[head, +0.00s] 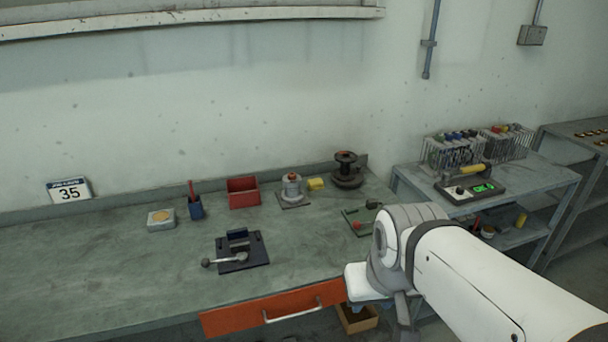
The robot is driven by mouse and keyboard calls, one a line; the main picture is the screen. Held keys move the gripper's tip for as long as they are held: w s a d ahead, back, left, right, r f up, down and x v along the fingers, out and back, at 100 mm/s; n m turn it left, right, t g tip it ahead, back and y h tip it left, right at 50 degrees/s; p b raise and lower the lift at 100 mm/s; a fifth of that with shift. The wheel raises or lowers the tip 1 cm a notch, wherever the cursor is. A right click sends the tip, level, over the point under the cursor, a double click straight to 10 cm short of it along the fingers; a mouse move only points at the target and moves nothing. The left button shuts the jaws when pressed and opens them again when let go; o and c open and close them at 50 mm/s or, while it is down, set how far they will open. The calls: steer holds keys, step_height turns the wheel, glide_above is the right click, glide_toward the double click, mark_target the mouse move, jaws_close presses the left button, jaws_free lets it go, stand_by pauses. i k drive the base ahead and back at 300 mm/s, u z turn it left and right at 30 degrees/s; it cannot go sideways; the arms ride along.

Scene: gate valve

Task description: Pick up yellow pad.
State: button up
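A small yellow pad (316,184) lies at the back of the grey-green workbench (120,265), just right of a grey round device with a red top (292,187) and left of a dark spool-like stand (347,168). My arm reaches in from the lower right and bends near the bench's front right edge, well apart from the pad. I cannot make out my gripper's fingers; they are hidden or out of the picture.
A grey box with a tan top (161,219), a blue cup (196,208), a red bin (243,192), a dark lever fixture (242,251) and a green plate fixture (359,222) stand on the bench. An orange drawer (272,310) is at the front. A shelf with a tool rack is at right.

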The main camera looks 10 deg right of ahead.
mark_target(317, 184)
steer(key=z, duration=0.05)
steer(key=i, duration=1)
steer(key=u, duration=0.05)
